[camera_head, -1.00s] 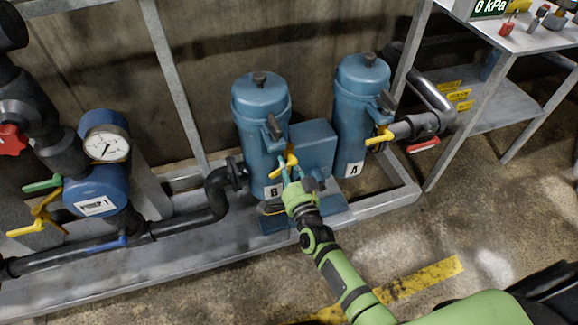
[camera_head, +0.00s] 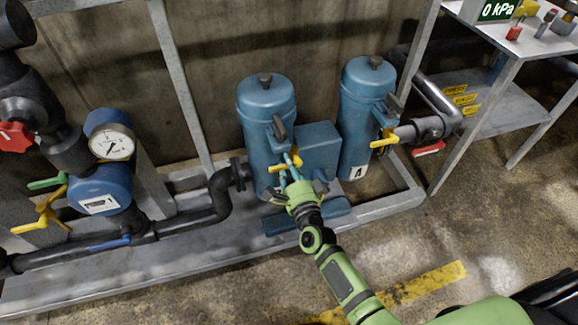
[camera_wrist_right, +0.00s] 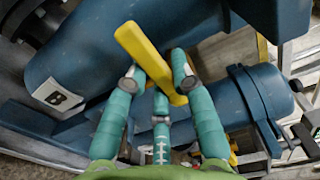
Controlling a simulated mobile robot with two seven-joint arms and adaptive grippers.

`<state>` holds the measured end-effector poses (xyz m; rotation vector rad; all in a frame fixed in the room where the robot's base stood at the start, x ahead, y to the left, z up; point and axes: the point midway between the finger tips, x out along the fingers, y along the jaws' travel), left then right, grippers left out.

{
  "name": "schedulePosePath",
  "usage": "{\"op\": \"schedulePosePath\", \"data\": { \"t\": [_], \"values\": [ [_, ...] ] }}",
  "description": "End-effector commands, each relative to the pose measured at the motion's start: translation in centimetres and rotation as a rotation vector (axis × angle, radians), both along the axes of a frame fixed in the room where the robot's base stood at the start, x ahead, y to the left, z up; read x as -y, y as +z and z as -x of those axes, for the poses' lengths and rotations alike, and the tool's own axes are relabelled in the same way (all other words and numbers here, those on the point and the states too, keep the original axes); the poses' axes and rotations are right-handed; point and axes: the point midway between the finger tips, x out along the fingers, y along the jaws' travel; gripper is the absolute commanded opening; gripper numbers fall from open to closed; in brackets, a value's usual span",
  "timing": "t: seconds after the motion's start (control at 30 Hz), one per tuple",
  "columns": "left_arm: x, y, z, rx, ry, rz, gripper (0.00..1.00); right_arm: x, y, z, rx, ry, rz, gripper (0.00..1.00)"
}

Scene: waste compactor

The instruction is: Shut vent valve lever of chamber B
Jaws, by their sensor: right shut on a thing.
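Chamber B (camera_head: 266,108) is the left blue cylinder; its B label (camera_wrist_right: 58,97) shows in the right wrist view. Its yellow vent lever (camera_head: 275,167) is on the front, partly hidden by my fingers in the head view. In the right wrist view the lever (camera_wrist_right: 140,50) runs diagonally between my teal fingers. My right gripper (camera_wrist_right: 160,80) is shut on it, with one finger to its left and another to its right. The green right arm reaches in from the lower right in the head view, with the gripper (camera_head: 288,168) at the lever. My left gripper is not in view.
Chamber A (camera_head: 366,105) stands right of B with its own yellow lever (camera_head: 383,140). A blue box (camera_head: 318,148) sits between them. Black piping and a gauge (camera_head: 112,143) are at the left. A metal table (camera_head: 530,40) is at the right. The floor in front is open.

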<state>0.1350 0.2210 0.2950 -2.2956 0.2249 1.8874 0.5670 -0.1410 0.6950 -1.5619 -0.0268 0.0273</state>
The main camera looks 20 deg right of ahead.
Motion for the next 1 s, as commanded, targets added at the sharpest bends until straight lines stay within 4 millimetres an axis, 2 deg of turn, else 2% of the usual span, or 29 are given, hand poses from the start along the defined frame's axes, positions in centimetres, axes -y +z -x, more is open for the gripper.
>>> {"op": "schedulePosePath", "data": {
  "t": [0.37,0.4,0.47,0.83,1.0],
  "values": [
    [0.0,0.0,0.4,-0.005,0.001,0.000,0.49,0.0,0.1,0.0,0.002,0.000,-0.013,0.00],
    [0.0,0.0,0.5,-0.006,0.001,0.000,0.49,0.0,0.1,0.0,0.002,0.000,-0.013,0.29],
    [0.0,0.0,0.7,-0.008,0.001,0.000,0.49,0.0,0.1,0.0,0.002,0.000,-0.012,0.50],
    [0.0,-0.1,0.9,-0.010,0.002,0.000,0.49,0.0,0.0,0.2,0.000,0.000,-0.008,0.50],
    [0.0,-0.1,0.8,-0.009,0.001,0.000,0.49,0.1,-0.1,2.3,-0.002,0.000,-0.007,0.50]
  ]
}}
